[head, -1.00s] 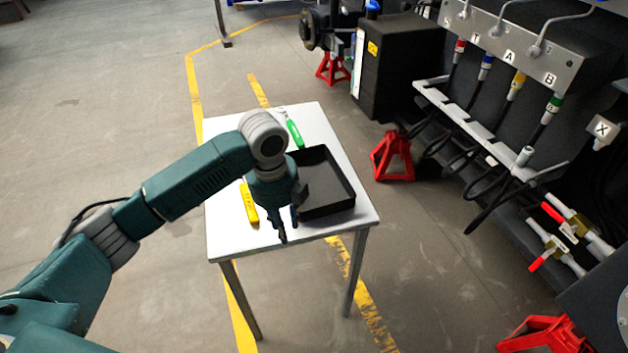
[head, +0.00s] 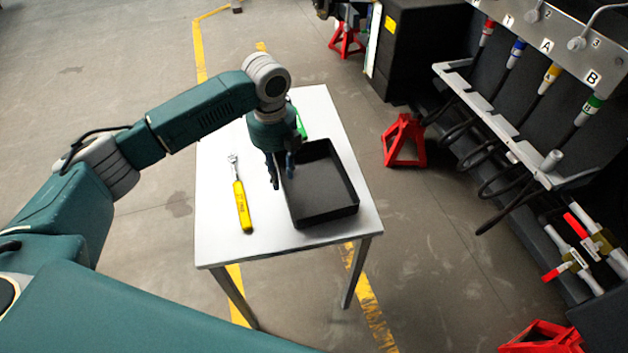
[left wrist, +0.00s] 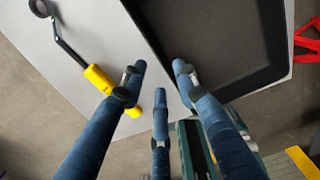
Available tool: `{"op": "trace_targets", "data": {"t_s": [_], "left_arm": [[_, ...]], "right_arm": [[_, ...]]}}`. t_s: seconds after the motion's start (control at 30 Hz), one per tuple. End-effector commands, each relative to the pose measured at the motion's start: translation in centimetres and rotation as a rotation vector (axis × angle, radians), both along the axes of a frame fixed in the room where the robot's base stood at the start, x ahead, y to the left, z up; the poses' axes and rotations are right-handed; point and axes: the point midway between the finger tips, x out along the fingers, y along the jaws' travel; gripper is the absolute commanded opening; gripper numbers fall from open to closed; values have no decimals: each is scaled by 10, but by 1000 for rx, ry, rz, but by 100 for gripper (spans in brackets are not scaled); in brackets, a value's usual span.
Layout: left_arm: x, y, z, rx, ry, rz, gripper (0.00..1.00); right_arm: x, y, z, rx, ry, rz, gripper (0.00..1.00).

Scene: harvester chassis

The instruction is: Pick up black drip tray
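The black drip tray (head: 322,217) is a shallow open rectangular pan lying flat and empty on the right part of a white table. It also shows in the left wrist view (left wrist: 225,45), cut off by the top edge. My left gripper (head: 282,180) points down at the tray's left wall, toward its far end. Its fingers (left wrist: 158,72) are apart with nothing held between them. In the wrist view the fingertips are close to the tray's wall; I cannot tell whether they touch it. My right gripper is in neither view.
A green tool (head: 302,126) is partly hidden behind my gripper. A red jack stand (head: 404,141) and a hose rack (head: 505,120) stand to the right. Floor at left is clear.

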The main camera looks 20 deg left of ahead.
Motion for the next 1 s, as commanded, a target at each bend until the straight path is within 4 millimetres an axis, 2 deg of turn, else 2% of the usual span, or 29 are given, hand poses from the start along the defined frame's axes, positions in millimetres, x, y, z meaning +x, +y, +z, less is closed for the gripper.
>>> {"op": "trace_targets", "data": {"t_s": [0.07, 0.17, 0.43, 0.57, 0.73, 0.9, 1.0], "left_arm": [[0, 0, -5, 0, 0, 0, 30], [1, 0, -13, 1, 1, 1, 30], [2, 0, -51, 1, 1, 0, 30], [2, 0, -57, 0, -2, -1, 30], [3, 0, -57, 0, -2, -1, 30], [3, 0, -57, 0, -2, -1, 0], [3, 0, -57, 0, -2, -1, 0]], "right_arm": [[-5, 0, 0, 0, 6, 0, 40], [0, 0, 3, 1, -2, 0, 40], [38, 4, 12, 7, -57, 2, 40], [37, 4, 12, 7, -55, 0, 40], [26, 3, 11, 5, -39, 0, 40], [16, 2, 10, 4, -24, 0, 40], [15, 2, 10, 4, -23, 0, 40]]}}
